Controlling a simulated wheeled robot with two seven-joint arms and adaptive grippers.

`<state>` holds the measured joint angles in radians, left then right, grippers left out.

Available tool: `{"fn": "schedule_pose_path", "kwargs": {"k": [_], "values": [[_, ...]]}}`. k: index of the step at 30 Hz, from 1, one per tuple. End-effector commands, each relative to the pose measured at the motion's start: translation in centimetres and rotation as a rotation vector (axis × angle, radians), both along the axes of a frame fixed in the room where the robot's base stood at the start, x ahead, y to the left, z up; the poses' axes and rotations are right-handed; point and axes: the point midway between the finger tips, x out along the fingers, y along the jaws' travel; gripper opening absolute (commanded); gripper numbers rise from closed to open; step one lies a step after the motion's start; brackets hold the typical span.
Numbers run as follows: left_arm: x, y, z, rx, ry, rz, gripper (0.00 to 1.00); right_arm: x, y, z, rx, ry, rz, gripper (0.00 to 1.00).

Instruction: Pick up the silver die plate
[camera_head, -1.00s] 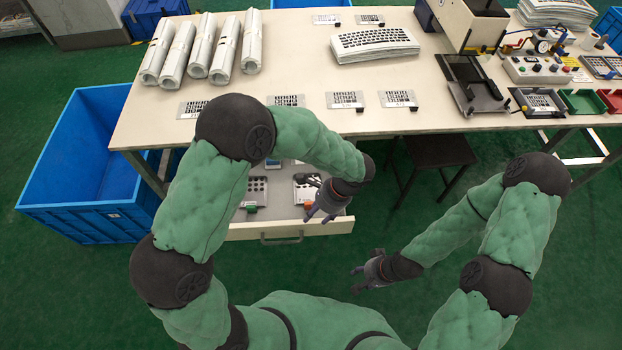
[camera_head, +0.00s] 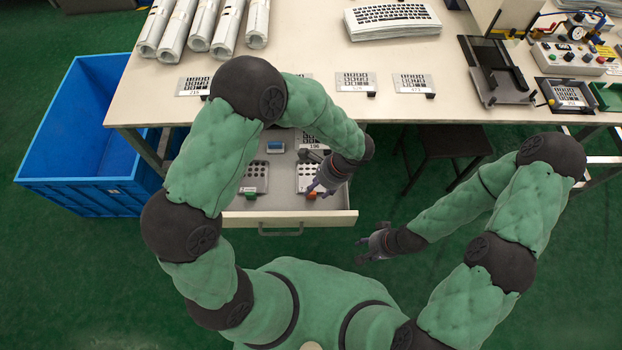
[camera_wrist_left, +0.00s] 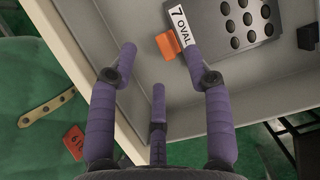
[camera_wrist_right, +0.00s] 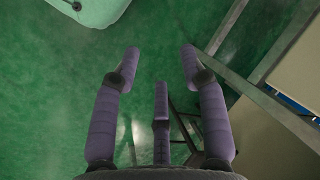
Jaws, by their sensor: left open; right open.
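Two grey die plates with dark round holes lie in the open drawer in the head view. One, with a green tab, is at the left (camera_head: 253,178); the other, with an orange tab, is at the right (camera_head: 306,172). The right one also shows in the left wrist view (camera_wrist_left: 238,24), labelled "7 OVAL", with its orange tab (camera_wrist_left: 168,45) near the fingertips. My left gripper (camera_head: 318,190) is open and empty over the drawer's right front, partly hiding that plate. My right gripper (camera_head: 364,246) is open and empty over the floor, right of the drawer.
The drawer (camera_head: 232,217) hangs under the table (camera_head: 300,60), its front edge below my left gripper. A small blue item (camera_head: 275,147) lies further back inside. Several cards lie along the table's front edge. A blue bin (camera_head: 80,190) stands left. A dark stool (camera_head: 450,142) stands right.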

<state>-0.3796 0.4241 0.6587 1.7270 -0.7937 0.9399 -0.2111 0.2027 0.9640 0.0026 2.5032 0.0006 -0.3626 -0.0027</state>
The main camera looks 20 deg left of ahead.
Motion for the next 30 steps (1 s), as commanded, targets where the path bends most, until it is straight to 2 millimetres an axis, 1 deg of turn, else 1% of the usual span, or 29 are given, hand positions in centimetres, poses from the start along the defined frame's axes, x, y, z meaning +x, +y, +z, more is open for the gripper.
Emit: {"fn": "schedule_pose_path", "kwargs": {"k": [5,9,12,20,21,23,24,25,26,30], "values": [[-0.1,0.4,-1.8,0.001,0.003,0.000,0.50,0.0,0.0,-1.1,0.000,0.000,0.000,0.43],[-0.2,0.9,-3.8,0.001,0.004,0.000,0.50,0.0,0.0,-2.3,0.000,0.000,0.000,0.43],[-0.2,1.3,-4.7,0.001,0.001,0.000,0.50,0.0,0.0,-2.7,0.000,0.000,0.000,0.43],[-0.3,1.4,-4.8,0.001,0.000,0.000,0.50,0.0,0.0,-2.6,0.000,0.000,0.000,0.43],[-0.3,1.4,-4.8,0.001,0.000,0.000,0.39,0.0,0.0,-2.6,0.000,0.000,0.000,0.43],[-0.3,1.4,-4.8,0.000,0.000,0.000,0.22,0.0,0.0,-2.6,0.000,0.000,0.000,0.43],[-0.3,1.4,-4.8,0.001,0.000,0.000,0.11,0.0,0.0,-2.6,0.000,0.000,0.000,0.43],[-0.3,1.4,-4.8,0.000,0.000,0.000,0.02,0.0,0.0,-2.6,0.000,0.000,0.000,0.43],[-0.3,1.4,-4.8,0.001,0.000,0.000,0.00,0.0,0.0,-2.6,0.000,0.000,0.000,0.43],[-0.2,1.4,-4.7,0.000,-0.001,0.000,0.00,0.0,0.0,-2.6,0.000,0.000,0.000,0.43]]}}
